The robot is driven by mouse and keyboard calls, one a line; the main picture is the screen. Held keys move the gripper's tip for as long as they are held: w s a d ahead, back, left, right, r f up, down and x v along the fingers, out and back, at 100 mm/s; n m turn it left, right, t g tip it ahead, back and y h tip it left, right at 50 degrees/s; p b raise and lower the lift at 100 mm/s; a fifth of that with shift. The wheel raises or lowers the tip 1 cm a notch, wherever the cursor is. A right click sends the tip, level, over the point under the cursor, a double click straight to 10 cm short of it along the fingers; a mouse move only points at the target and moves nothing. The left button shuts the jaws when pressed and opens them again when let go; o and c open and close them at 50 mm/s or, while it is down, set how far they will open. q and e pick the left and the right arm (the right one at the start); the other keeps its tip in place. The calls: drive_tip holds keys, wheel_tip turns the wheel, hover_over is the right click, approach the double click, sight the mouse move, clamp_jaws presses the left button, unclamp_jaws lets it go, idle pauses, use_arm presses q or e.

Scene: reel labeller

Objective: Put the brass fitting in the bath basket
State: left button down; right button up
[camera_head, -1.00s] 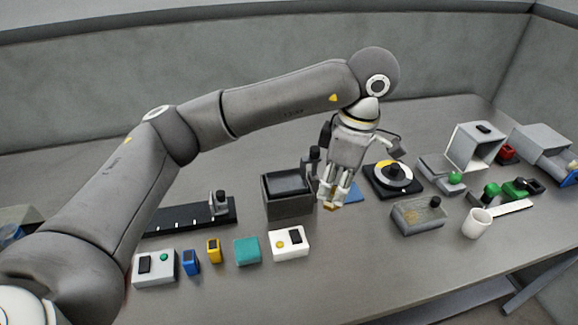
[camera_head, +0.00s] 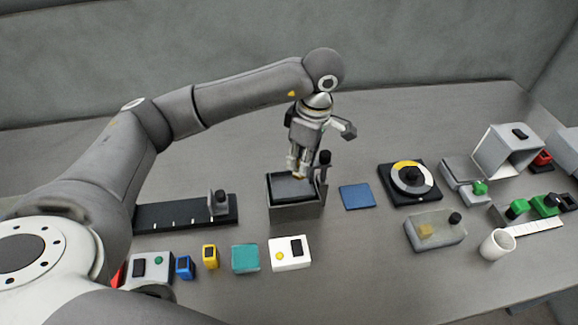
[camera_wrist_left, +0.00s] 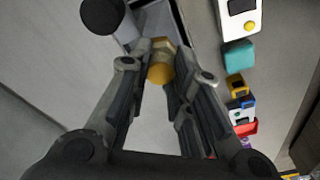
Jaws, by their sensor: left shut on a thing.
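My left gripper (camera_head: 298,174) points down over the dark open-topped bath box (camera_head: 296,212). Its fingers are shut on the brass fitting (camera_wrist_left: 160,72), which shows as a gold hexagonal piece between the fingertips in the left wrist view. In the head view only a small brownish bit of the fitting shows at the fingertips. The bath's dark interior, where a basket would be, is partly hidden by the fingers; I cannot tell the fitting's exact height above it. A black-knobbed post (camera_head: 325,158) stands at the bath's right side, close to the gripper. My right gripper is not in view.
A blue mat (camera_head: 357,197) and a black-and-yellow dial (camera_head: 411,179) lie right of the bath. A black rail (camera_head: 175,216) is left; a white box (camera_head: 290,254) and teal block (camera_head: 245,258) are in front.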

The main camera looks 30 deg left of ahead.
use_arm(q)
drive_tip(key=a+f, duration=0.2)
drive_tip(key=shift+a+f+p, duration=0.1)
drive_tip(key=shift+f+p, duration=0.25)
drive_tip(key=shift+p, duration=0.05)
drive_tip(key=shift+a+f, duration=0.2)
drive_tip(key=shift+f, duration=0.1)
drive_tip(key=f+p, duration=0.2)
drive_tip(key=shift+a+f, duration=0.3)
drive_tip(key=shift+f, duration=0.5)
drive_tip(key=shift+d, duration=0.1)
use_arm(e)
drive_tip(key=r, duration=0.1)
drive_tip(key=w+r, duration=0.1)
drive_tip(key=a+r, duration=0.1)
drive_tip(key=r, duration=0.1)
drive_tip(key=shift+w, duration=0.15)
use_arm(q)
drive_tip(key=shift+f, duration=0.15)
drive_tip(key=c, duration=1.3)
unclamp_jaws()
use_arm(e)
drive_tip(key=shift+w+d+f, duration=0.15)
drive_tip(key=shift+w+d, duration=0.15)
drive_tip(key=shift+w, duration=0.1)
